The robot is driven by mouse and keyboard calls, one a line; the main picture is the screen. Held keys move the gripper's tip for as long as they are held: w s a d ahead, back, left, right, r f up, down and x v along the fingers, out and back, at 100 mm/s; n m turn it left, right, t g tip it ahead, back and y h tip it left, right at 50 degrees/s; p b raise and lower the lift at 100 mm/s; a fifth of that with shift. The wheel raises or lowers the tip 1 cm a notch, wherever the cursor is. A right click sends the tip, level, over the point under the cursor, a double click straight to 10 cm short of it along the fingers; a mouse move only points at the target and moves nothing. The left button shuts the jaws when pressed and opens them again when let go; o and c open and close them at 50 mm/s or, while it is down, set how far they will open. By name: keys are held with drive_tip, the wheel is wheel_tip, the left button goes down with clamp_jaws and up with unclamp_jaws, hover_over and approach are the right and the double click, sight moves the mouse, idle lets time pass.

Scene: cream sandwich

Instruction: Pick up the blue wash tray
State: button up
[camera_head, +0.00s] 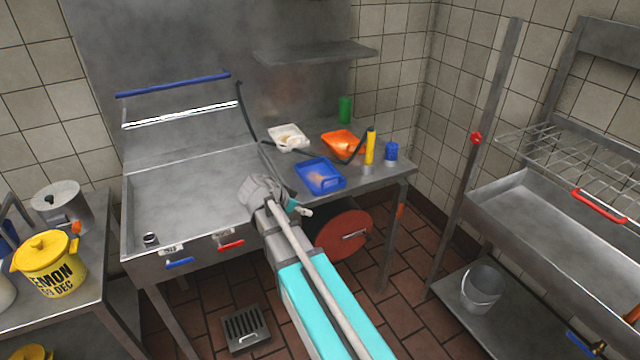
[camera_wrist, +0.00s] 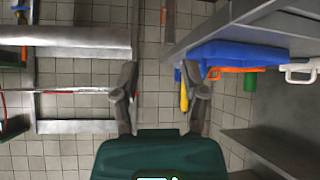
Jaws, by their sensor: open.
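The blue wash tray (camera_head: 320,177) lies on the steel side table right of the sink, near its front edge. In the wrist view a blue side of it (camera_wrist: 238,52) shows at the upper right, outside my finger gap. My gripper (camera_head: 304,211) is small in the head view, pointing right in front of the table, apart from the tray and closer to the camera. In the wrist view my gripper (camera_wrist: 160,75) has its two fingers spread, with nothing between them but distant wall and rack.
An orange tray (camera_head: 342,142), white tray (camera_head: 288,137), yellow bottle (camera_head: 370,148), blue cup (camera_head: 391,151) and green container (camera_head: 345,109) stand behind or right of the tray. A red drum (camera_head: 345,232) sits below. A steel rack (camera_head: 535,225) stands at the right.

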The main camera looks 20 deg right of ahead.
sight(326, 179)
drive_tip(key=w+r+m+h+b, duration=0.1)
drive_tip(key=w+m+h, duration=0.1)
drive_tip(key=w+m, duration=0.1)
drive_tip(key=w+d+r+m+t+h+b, duration=0.1)
drive_tip(key=w+r+m+h, duration=0.1)
drive_tip(key=w+m, duration=0.2)
drive_tip(key=shift+w+r+m+t+h+b, duration=0.3)
drive_tip(key=shift+w+h+b, duration=0.1)
drive_tip(key=shift+w, duration=0.15)
drive_tip(key=shift+d+f, duration=0.1)
drive_tip(key=shift+d, duration=0.05)
drive_tip(key=b+x, duration=0.2)
drive_tip(key=x, duration=0.5)
drive_tip(key=shift+w+d+f+b, duration=0.1)
drive_tip(key=shift+d+f+b, duration=0.1)
drive_tip(key=shift+d+b, duration=0.1)
drive_tip(key=shift+d, duration=0.4)
drive_tip(key=shift+d+f, duration=0.1)
drive_tip(key=shift+b+x, duration=0.85)
drive_tip(key=shift+x, duration=1.65)
